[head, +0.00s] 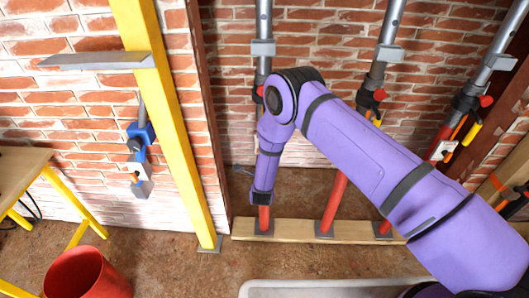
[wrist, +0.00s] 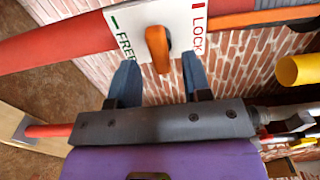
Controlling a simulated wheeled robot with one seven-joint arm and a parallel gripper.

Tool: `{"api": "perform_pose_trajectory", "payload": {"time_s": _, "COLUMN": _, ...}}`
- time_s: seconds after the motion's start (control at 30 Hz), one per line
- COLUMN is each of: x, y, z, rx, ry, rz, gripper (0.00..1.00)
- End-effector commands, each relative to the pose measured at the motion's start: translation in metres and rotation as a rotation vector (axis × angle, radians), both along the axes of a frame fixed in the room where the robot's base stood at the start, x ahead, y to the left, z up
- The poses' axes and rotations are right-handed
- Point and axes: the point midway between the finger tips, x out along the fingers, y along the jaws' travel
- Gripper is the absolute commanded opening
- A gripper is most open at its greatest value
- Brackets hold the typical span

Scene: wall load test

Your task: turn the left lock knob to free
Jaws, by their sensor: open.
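In the wrist view, an orange lock knob (wrist: 158,50) sits on a white plate (wrist: 137,18) on a red tube (wrist: 60,45). The plate reads FREE with a green mark on the left and LOCK with a red mark on the right. The knob's long side runs roughly up and down in the picture, between the two words. My gripper (wrist: 160,62) is open, with one dark finger on each side of the knob's near end. I cannot tell whether either finger touches it. In the head view, my arm covers the left prop's middle, and its knob is hidden.
In the head view, the left prop (head: 264,25), middle prop (head: 335,205) and right prop (head: 490,75) stand on a wooden sill (head: 300,229). A yellow post (head: 165,110) and red bucket (head: 88,270) are at left. A yellow handle (wrist: 298,70) is right of my gripper.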

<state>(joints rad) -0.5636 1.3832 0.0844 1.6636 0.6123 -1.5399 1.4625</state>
Motion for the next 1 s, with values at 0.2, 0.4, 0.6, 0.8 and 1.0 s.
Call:
{"api": "perform_pose_trajectory", "payload": {"time_s": 0.2, "x": -0.042, "y": 0.003, "z": 0.0, "rx": 0.001, "ry": 0.003, "rz": 0.003, "gripper": 0.45}}
{"api": "perform_pose_trajectory", "payload": {"time_s": 0.4, "x": -0.067, "y": 0.003, "z": 0.0, "rx": 0.001, "ry": 0.001, "rz": 0.001, "gripper": 0.45}}
{"api": "perform_pose_trajectory", "payload": {"time_s": 0.6, "x": -0.075, "y": 0.003, "z": 0.0, "rx": 0.001, "ry": 0.0, "rz": 0.001, "gripper": 0.45}}
{"api": "perform_pose_trajectory", "payload": {"time_s": 0.8, "x": -0.075, "y": 0.003, "z": 0.0, "rx": 0.001, "ry": 0.0, "rz": 0.001, "gripper": 0.45}}
{"api": "perform_pose_trajectory", "payload": {"time_s": 1.0, "x": -0.075, "y": 0.003, "z": 0.0, "rx": 0.001, "ry": 0.0, "rz": 0.001, "gripper": 0.45}}
